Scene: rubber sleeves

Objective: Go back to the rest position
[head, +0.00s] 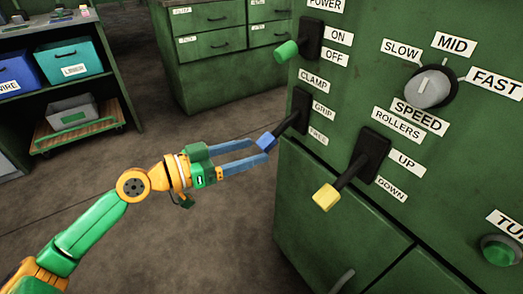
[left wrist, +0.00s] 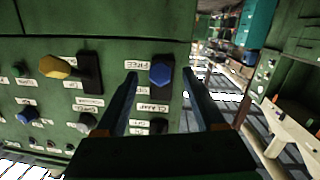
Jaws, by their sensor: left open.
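My left gripper (head: 261,150) is open in the head view, its two blue fingers pointing right toward the green machine (head: 330,215). The blue-tipped clamp lever (head: 266,141) is right at the fingertips. In the left wrist view, the blue knob (left wrist: 162,72) appears between the two open fingers (left wrist: 160,78), beside the FREE label (left wrist: 137,65). I cannot tell whether the fingers touch it. My right gripper is in neither view.
Near the clamp lever are a green-tipped power lever (head: 287,51), a yellow-tipped rollers lever (head: 326,197), and a grey speed knob (head: 430,90). Green drawers (head: 215,60) stand behind; a shelf with bins (head: 75,60) is at left. Open floor (head: 160,235) lies below my left arm.

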